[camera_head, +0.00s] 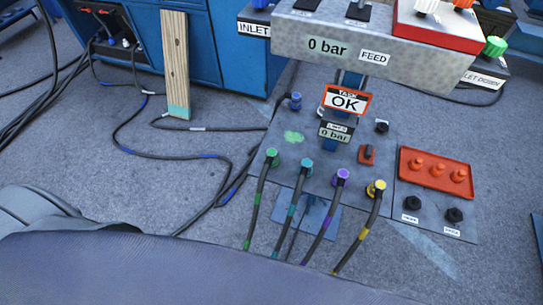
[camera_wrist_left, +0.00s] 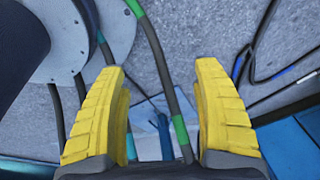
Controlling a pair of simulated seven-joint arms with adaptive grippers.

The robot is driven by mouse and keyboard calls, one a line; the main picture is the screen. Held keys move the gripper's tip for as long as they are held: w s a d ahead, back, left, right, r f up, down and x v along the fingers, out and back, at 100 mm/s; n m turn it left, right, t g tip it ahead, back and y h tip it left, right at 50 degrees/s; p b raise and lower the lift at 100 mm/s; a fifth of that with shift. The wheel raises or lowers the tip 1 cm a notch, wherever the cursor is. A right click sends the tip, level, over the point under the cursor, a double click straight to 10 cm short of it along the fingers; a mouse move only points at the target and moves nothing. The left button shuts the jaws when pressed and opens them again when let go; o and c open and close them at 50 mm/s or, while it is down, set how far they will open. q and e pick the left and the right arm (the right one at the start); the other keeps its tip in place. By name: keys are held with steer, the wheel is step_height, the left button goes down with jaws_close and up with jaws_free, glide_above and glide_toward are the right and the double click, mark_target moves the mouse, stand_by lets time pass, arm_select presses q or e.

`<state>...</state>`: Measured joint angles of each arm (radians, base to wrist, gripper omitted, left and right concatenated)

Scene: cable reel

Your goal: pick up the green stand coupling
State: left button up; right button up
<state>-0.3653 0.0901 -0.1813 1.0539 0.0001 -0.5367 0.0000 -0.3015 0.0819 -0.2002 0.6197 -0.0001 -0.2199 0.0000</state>
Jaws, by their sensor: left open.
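The green stand coupling (camera_head: 272,154) sits at the left end of a row of couplings on the grey stand plate in the head view. A dark cable with green bands runs down from it. In the left wrist view my left gripper (camera_wrist_left: 162,72) has its two yellow fingers spread wide, with nothing held between them. A dark cable with green bands (camera_wrist_left: 180,130) crosses the gap between the fingers in that view; how far beyond the fingertips it lies I cannot tell. The coupling itself is not clearly seen there. My right gripper is in neither view.
Teal (camera_head: 307,167), purple (camera_head: 343,174) and yellow (camera_head: 376,189) couplings stand to the right of the green one, each with its cable. A red tray (camera_head: 436,172) lies farther right. A wooden post (camera_head: 175,65) and loose dark cables are at left.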

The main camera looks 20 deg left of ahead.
arm_select(q)
steer(key=w+r+m+t+y, duration=0.1)
steer(key=w+r, duration=0.5)
steer(key=r, duration=0.6)
steer(key=w+r+m+t, duration=0.1)
steer(key=w+r+m, duration=0.1)
steer(key=w+r, duration=0.75)
steer(key=w+r+m+t+y, duration=0.15)
steer(key=w+r, duration=0.25)
steer(key=r, duration=1)
steer(key=w+d+r+m+h, duration=0.3)
steer(key=w+d+r+m, duration=0.2)
steer(key=w, duration=0.1)
step_height(320, 180, up, 12)
steer(key=m+g, duration=0.6)
steer(key=m, duration=1.6)
glide_above(271, 153)
steer(key=f, duration=1.1)
steer(key=shift+s+d+f, duration=0.1)
steer(key=shift+d+f, duration=0.05)
steer(key=shift+d, duration=0.1)
steer(key=shift+a+f, duration=0.15)
steer(key=shift+f, duration=2.95)
